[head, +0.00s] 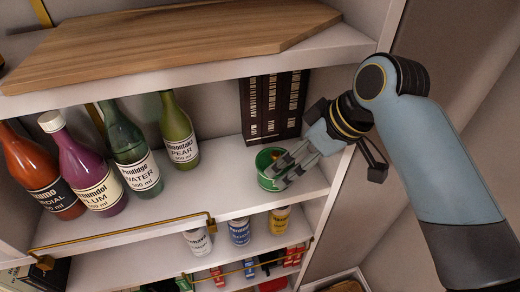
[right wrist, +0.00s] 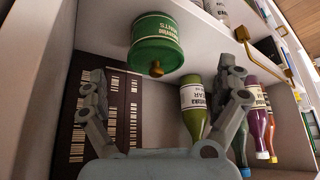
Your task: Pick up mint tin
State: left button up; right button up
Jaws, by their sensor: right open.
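The mint tin (head: 268,181) is a small round green tin standing on the middle shelf near its right end. In the right wrist view the tin (right wrist: 157,42) appears upside down, with a pale label and a gold knob on its lid. My right gripper (head: 284,167) reaches in from the right, and its fingers partly cover the tin in the head view. In the right wrist view the gripper (right wrist: 168,62) is open, with the tin between and beyond its fingertips. I cannot tell whether a finger touches it. My left gripper is not in view.
A dark panel with barcode-like marks (head: 274,105) stands behind the tin. Several bottles, the nearest a green pear bottle (head: 179,130), stand to the left. A wooden board (head: 170,45) lies on the shelf above. A gold rail (head: 130,234) edges the shelf; small jars stand below.

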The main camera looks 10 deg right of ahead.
jog(key=shift+w+a+f, duration=0.15)
jog(key=shift+w, duration=0.25)
jog(key=shift+w+a+f, duration=0.1)
jog(key=shift+w+a, duration=0.05)
jog(key=shift+w, duration=0.25)
jog(key=x, duration=0.3)
jog(key=shift+d+f, duration=0.15)
jog(key=shift+f, duration=0.05)
jog(key=p+x, duration=0.1)
jog(key=x, duration=0.4)
jog(key=shift+f, duration=0.3)
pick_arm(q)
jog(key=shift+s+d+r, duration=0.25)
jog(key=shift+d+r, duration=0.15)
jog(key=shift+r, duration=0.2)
pick_arm(e)
jog(key=c, duration=1.1)
